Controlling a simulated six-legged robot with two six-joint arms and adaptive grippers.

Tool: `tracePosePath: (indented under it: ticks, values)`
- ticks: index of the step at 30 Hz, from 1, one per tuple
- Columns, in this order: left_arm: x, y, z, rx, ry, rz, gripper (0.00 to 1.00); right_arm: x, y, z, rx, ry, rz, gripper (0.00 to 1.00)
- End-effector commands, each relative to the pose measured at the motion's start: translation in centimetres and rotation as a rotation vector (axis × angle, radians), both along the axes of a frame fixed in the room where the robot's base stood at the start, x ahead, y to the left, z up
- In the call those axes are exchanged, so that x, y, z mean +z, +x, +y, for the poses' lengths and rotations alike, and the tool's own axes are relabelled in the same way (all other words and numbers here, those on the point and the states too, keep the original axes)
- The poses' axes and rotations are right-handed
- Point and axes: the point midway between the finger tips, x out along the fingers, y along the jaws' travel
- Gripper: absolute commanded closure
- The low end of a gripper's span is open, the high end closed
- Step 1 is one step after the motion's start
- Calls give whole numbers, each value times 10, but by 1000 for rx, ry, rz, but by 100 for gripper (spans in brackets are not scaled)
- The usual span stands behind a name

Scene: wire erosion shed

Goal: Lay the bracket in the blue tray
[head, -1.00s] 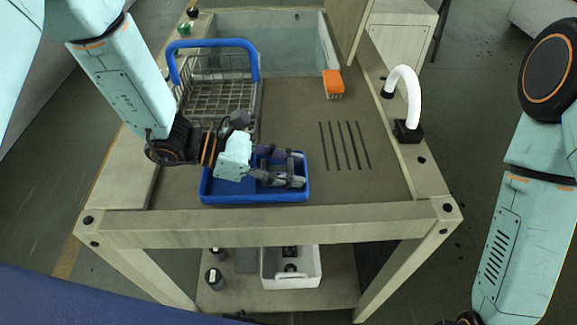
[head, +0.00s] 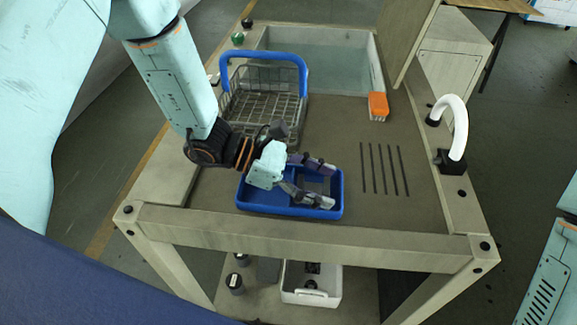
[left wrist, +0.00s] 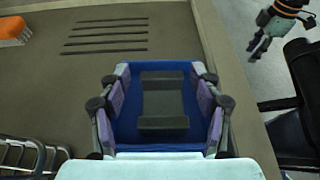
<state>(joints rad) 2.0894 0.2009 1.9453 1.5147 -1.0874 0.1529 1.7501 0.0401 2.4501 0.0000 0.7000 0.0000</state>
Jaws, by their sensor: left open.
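The blue tray (head: 262,205) sits on the bench near its front edge. It also shows in the left wrist view (left wrist: 128,128). The dark grey bracket (left wrist: 163,122), a plate with raised ends, lies in the tray in the left wrist view. In the head view the bracket (head: 317,184) is partly hidden between my fingers. My left gripper (head: 319,182) is open over the tray, its purple-padded fingers apart on both sides of the bracket with visible gaps. My right gripper (left wrist: 258,46) is small at the top right of the left wrist view, away from the bench; its opening is unclear.
A wire basket (head: 262,105) with a blue handle stands behind the tray. An orange brush (head: 378,106) lies by the water basin (head: 335,65). A white curved spout (head: 455,125) rises at the right. Slots (head: 385,170) mark the bench right of the tray. A white bin (head: 310,285) sits below.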

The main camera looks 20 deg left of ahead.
Motion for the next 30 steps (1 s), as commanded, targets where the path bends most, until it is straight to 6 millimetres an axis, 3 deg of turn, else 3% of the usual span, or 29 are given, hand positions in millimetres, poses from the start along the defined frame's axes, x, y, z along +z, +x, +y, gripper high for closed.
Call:
tracePosePath:
  ticks: [18, 30]
  values:
    - [34, -14, 78, 5, -4, -3, 35, 17, 0, 0, 0, 0, 0, 60]
    - [42, -19, 100, 1, -1, 0, 35, 24, 0, 0, 0, 0, 0, 60]
